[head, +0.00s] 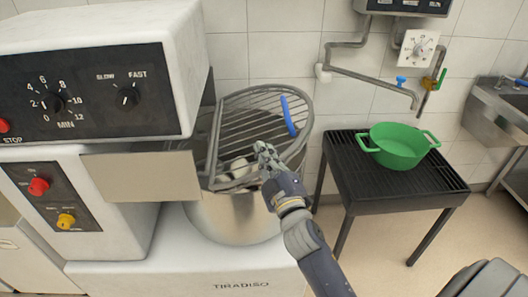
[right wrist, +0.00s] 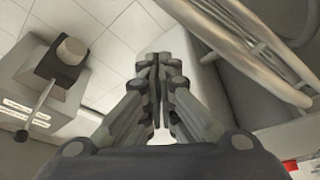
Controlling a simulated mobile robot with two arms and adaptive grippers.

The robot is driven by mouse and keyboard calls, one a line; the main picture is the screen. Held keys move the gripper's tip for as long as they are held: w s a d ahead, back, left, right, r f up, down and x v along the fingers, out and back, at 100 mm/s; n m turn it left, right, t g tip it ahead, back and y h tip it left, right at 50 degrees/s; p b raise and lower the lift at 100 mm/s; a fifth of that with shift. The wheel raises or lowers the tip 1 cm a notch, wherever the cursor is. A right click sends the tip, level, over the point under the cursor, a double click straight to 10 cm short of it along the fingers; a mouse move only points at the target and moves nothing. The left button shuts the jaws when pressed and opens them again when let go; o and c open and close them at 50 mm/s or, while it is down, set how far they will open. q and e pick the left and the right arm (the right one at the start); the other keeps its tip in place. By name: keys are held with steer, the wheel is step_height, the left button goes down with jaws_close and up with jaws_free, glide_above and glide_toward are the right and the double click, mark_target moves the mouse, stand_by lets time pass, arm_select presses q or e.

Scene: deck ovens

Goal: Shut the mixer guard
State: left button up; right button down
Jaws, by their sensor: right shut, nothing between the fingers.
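The mixer guard (head: 255,125) is a grey wire grille with a curved rim and a blue handle (head: 288,116). It spans over the steel mixer bowl (head: 235,218); I cannot tell whether its rim rests fully on the bowl. Pale shapes show through the bars. My right gripper (head: 266,153) is in front of the guard's near right side, below the blue handle, shut and empty. In the right wrist view the shut fingers (right wrist: 158,88) point away from me, with curved bars of the guard (right wrist: 255,45) to their right. Whether they touch the guard is unclear. My left gripper is out of view.
The mixer's control head (head: 85,90) with dials stands left of the guard. A black slatted stand (head: 425,185) with a green pot (head: 398,147) is to the right. A wall pipe (head: 370,82) runs behind, and a steel sink (head: 503,110) stands far right.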

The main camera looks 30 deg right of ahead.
steer(key=shift+s, duration=0.1)
steer(key=v, duration=0.7)
steer(key=a+f+m+g+y, duration=0.1)
steer(key=a+f+g, duration=0.1)
steer(key=f, duration=0.9)
steer(key=a+f+m+g+y, duration=0.1)
steer(key=a+f+g, duration=0.15)
steer(key=f, duration=0.75)
steer(key=s+a+f+m+g+y+p, duration=0.1)
steer(key=s+f+g, duration=0.15)
steer(key=f, duration=0.65)
steer(key=s+a+f+g+p, duration=0.15)
steer(key=s+f, duration=0.25)
steer(key=f, duration=0.5)
steer(key=s+f+m+g, duration=0.2)
steer(key=s+f+g, duration=0.3)
steer(key=s+f, duration=0.85)
steer(key=s+d+f+m+g, duration=0.1)
steer(key=s+f, duration=0.3)
steer(key=s, duration=0.6)
steer(key=s+d+f+m+g, duration=0.1)
steer(key=s+f+g, duration=0.3)
steer(key=s, duration=0.6)
steer(key=shift+s+d+f, duration=0.3)
steer(key=shift+d+f, duration=0.35)
steer(key=shift+g, duration=0.25)
